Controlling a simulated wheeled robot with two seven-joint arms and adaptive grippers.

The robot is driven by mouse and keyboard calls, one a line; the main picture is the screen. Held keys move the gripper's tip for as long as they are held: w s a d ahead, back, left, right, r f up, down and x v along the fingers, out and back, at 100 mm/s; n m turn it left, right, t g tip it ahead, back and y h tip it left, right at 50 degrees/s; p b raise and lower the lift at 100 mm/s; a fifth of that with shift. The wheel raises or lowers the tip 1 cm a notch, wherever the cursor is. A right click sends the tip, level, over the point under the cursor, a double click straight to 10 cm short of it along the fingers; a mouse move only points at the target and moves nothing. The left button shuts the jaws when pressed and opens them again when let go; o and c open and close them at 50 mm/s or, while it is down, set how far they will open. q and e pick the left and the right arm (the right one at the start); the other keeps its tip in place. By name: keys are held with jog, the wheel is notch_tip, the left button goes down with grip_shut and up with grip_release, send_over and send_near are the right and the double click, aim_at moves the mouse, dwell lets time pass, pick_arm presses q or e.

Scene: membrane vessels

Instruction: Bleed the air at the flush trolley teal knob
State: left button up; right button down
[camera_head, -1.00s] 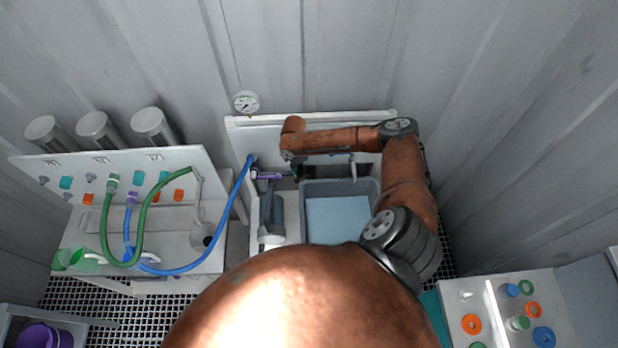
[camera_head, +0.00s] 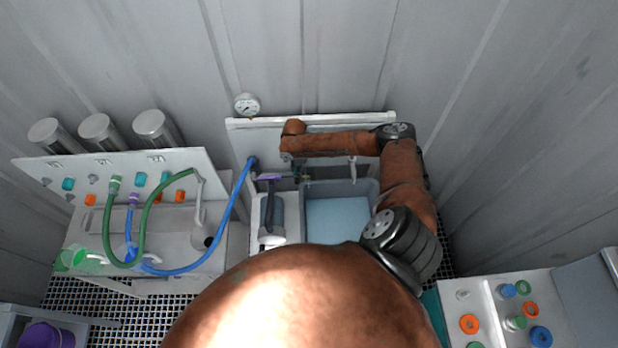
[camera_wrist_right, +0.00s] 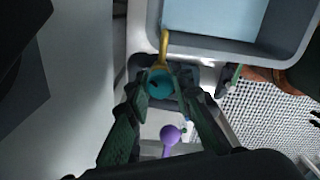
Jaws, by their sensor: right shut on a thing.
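In the right wrist view the teal knob (camera_wrist_right: 160,84) sits between the fingertips of my right gripper (camera_wrist_right: 160,92), which is shut on it. A brass-coloured stem (camera_wrist_right: 164,46) runs from the knob toward the grey basin (camera_wrist_right: 236,58). In the head view my right arm reaches across the flush trolley (camera_head: 240,135) from the right. There its gripper (camera_head: 300,173) shows only in small part beneath the wrist, and the knob cannot be made out clearly. My left gripper is in neither view.
The basin (camera_head: 379,200) holds pale blue liquid. A purple handle (camera_head: 269,178) lies left of the gripper. A pressure gauge (camera_head: 247,104) is above the trolley. A blue hose (camera_head: 235,205) and green hose (camera_head: 145,215) loop at left. A bench with coloured rings (camera_head: 495,305) stands right.

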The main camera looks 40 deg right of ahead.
jog(key=shift+w+r+m+p, duration=0.1)
jog(key=shift+r+m+p, duration=0.15)
jog(key=shift+m+p, duration=0.75)
jog(key=shift+f+m, duration=0.15)
jog(key=shift+m, duration=0.35)
jog(key=m+p, duration=0.3)
jog(key=shift+r, duration=0.2)
jog(key=shift+f+m+p, duration=0.15)
jog(key=shift+m+p, duration=0.2)
jog(key=shift+m, duration=0.35)
jog(key=m+p, duration=0.2)
jog(key=shift+a+m+p, duration=0.1)
jog(key=shift+m+p, duration=0.2)
jog(key=shift+m, duration=0.1)
jog(key=shift+m+p, duration=0.35)
jog(key=shift+m, duration=0.35)
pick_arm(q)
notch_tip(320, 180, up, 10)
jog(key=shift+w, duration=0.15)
pick_arm(e)
jog(key=shift+f, duration=0.1)
jog(key=c, duration=1.6)
grip_release()
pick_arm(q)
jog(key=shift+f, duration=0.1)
